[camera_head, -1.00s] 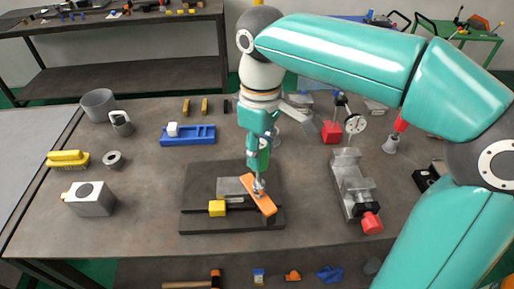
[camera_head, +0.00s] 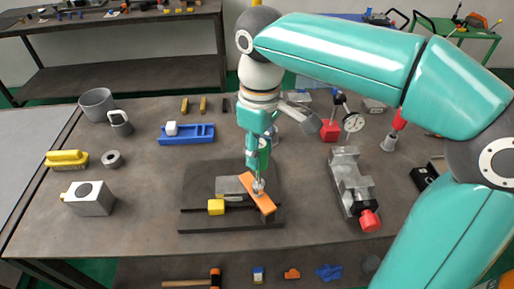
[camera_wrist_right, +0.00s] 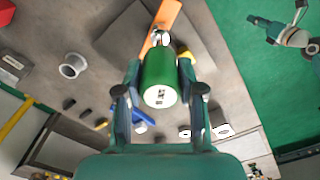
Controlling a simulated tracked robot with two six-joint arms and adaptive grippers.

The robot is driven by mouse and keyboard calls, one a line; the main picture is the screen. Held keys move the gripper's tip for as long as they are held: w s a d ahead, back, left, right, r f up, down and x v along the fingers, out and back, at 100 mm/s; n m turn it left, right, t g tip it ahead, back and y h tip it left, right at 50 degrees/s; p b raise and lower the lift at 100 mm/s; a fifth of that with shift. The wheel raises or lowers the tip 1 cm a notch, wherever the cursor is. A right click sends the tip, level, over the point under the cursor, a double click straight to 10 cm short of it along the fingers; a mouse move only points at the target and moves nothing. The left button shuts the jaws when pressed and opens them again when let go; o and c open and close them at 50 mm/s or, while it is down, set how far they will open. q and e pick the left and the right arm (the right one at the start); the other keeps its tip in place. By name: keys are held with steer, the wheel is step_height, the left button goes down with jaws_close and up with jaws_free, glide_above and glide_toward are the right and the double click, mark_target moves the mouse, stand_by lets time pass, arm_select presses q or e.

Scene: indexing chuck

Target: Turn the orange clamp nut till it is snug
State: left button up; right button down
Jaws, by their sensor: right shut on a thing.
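My right gripper (camera_head: 258,160) points down over the dark fixture plate (camera_head: 190,217) and is shut on a green-handled driver (camera_wrist_right: 160,77). The driver stands about upright. Its metal lower end (camera_head: 259,185) reaches the orange clamp bar (camera_head: 262,202), which lies slantwise over a grey block (camera_head: 228,185). In the right wrist view the orange bar (camera_wrist_right: 163,22) shows beyond the driver's round metal end. The nut itself is hidden by the driver, so I cannot tell how tight it sits. My left gripper is not in view.
A yellow block (camera_head: 216,207) is on the fixture beside the bar. A grey vise (camera_head: 347,180) with a red end stands to the right. A blue tray (camera_head: 188,140) lies behind left.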

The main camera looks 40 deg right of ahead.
steer(key=shift+f+b, duration=0.4)
steer(key=shift+f, duration=0.25)
steer(key=c, duration=1.4)
jaws_free()
jaws_close()
